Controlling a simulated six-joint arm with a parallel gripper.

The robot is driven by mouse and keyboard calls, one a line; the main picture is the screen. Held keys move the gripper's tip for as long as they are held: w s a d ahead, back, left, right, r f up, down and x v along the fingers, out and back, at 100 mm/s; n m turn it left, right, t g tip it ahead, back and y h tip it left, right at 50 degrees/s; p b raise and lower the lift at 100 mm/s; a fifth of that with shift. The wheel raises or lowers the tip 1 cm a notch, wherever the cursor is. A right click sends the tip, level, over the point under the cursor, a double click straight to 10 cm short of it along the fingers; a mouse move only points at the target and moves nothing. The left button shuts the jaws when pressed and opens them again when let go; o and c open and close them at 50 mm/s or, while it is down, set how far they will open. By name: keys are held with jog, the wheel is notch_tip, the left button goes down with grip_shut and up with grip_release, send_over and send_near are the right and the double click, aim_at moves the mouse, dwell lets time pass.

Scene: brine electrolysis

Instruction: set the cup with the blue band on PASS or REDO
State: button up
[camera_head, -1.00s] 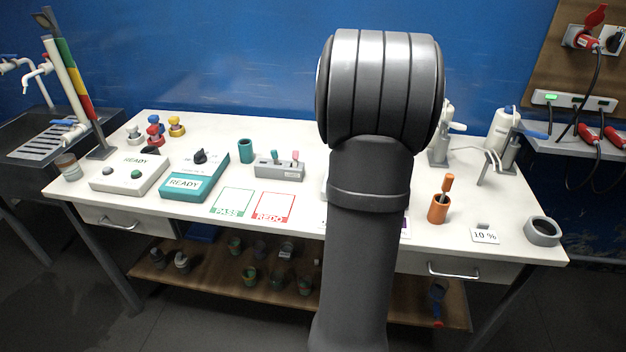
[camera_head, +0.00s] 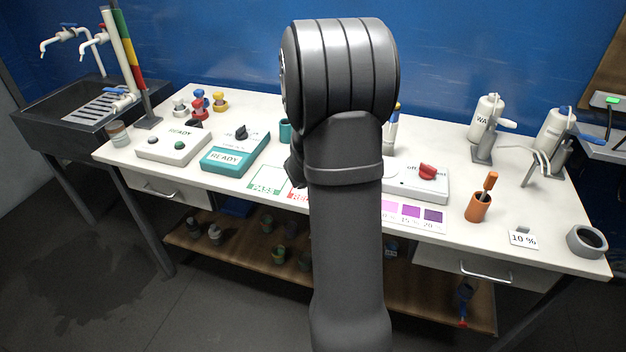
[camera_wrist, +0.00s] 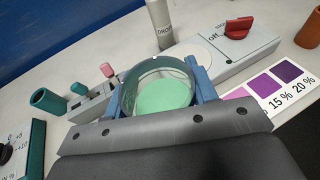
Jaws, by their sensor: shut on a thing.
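My gripper (camera_wrist: 156,84) has two blue fingers in the wrist view, shut around a clear round cup (camera_wrist: 131,84) with pale green contents. I look down into the cup from above; no blue band can be made out on it. In the head view my arm hides the gripper and the cup. The green-framed PASS card (camera_head: 266,181) lies on the table just left of my arm. The red-framed REDO card (camera_head: 298,193) is beside it, mostly hidden behind my arm.
A white unit with a red knob (camera_head: 428,172) and a purple colour chart (camera_head: 411,211) are right of my arm. A teal READY box (camera_head: 226,158) and white READY box (camera_head: 172,150) stand left. An orange pot (camera_head: 478,207) stands further right.

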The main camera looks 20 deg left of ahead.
jog(key=a+f, duration=0.2)
jog(key=a, duration=0.1)
jog(key=w+a+f, duration=0.1)
jog(key=a+f, duration=0.1)
jog(key=a, duration=0.2)
jog(key=a+f, duration=0.2)
jog(key=a, duration=0.1)
jog(key=shift+w+a+f, duration=0.15)
jog(key=shift+w+a, duration=0.05)
jog(key=shift+w, duration=0.15)
jog(key=shift+a+f, duration=0.1)
jog(key=shift+f, duration=1.95)
jog(key=shift+f, duration=0.15)
jog(key=o, duration=1.2)
jog(key=shift+r, duration=0.2)
jog(key=v, duration=1.2)
